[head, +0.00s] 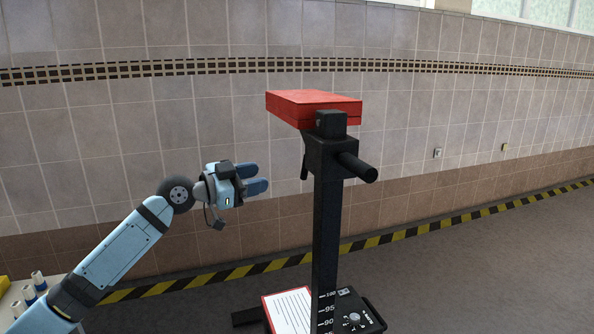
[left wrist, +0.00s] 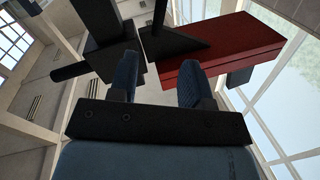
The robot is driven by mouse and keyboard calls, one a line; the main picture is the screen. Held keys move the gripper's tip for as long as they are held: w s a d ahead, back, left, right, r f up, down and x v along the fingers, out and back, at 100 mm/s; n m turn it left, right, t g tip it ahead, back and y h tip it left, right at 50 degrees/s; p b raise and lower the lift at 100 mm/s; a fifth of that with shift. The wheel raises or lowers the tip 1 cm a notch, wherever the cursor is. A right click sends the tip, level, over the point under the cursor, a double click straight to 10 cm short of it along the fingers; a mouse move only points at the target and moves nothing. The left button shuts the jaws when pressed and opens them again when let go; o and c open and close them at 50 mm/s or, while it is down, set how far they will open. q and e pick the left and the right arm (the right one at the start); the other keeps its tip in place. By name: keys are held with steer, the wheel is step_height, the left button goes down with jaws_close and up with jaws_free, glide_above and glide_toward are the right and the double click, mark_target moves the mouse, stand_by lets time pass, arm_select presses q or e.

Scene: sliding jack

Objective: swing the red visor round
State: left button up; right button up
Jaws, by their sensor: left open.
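The red visor (head: 313,106) is a flat red block on top of a black upright post (head: 326,230) in the head view. In the left wrist view the visor (left wrist: 222,48) shows at upper right, beyond the fingers. My left gripper (head: 262,178) is to the left of the post and below the visor, apart from both. Its two fingers (left wrist: 160,85) are open with nothing between them. My right gripper is not in view.
A black handle (head: 357,167) sticks out to the right from the post's head. The post stands on a black base with a dial box (head: 352,312) and a white sheet (head: 288,310). A tiled wall stands behind. Small cylinders (head: 38,281) stand at lower left. The floor at right is clear.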

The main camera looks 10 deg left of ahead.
mark_target(306, 177)
arm_select(q)
steer(key=p+x, duration=0.3)
steer(key=x, duration=1)
steer(key=shift+w+d, duration=0.2)
steer(key=shift+d, duration=0.05)
steer(key=shift+f, duration=0.1)
jaws_close()
